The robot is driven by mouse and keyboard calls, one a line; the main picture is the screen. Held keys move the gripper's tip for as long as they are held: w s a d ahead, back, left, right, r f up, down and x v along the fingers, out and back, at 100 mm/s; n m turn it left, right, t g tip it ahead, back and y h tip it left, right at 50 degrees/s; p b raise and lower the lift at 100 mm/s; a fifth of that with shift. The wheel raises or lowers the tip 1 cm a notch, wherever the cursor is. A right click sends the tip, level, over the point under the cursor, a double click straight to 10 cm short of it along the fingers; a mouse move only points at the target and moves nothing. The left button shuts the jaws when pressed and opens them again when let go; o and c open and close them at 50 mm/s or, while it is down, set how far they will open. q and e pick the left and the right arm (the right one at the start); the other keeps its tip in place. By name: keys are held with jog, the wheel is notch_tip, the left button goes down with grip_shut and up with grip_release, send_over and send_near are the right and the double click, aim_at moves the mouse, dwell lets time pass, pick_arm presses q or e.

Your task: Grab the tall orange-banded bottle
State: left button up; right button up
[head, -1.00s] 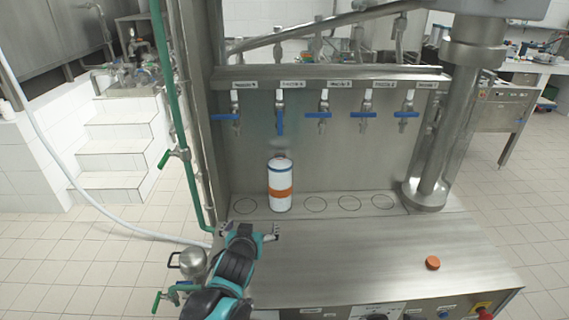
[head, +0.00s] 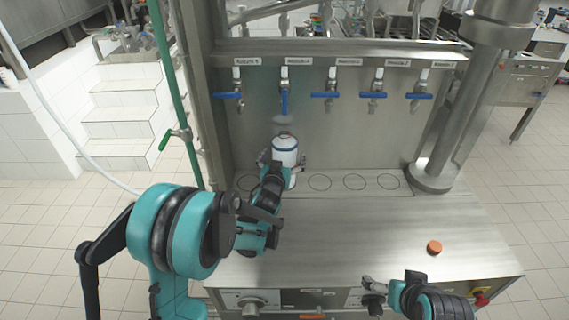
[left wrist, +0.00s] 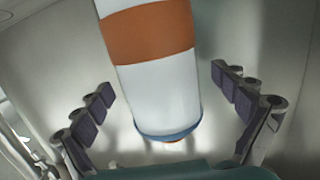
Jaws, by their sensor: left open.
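The tall white bottle (head: 285,148) stands upright under the second tap from the left, partly hidden behind my left gripper in the head view. In the left wrist view the bottle (left wrist: 160,85) shows its orange band (left wrist: 148,32) and a blue ring near one end. My left gripper (head: 281,164) is open, with its fingers on either side of the bottle. The left wrist view shows gaps between both fingers (left wrist: 162,92) and the bottle. My right gripper (head: 372,294) is at the front edge of the counter, away from the bottle; its jaw state is unclear.
A row of blue-handled taps (head: 332,95) hangs above the steel counter (head: 350,235), with marked circles below. A small orange cap (head: 434,247) lies at the right of the counter. A thick steel column (head: 455,110) stands at the right.

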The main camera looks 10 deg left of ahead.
pick_arm(q)
jog(key=shift+w, duration=0.6)
jog(key=c, duration=2)
jog(key=shift+r, duration=0.1)
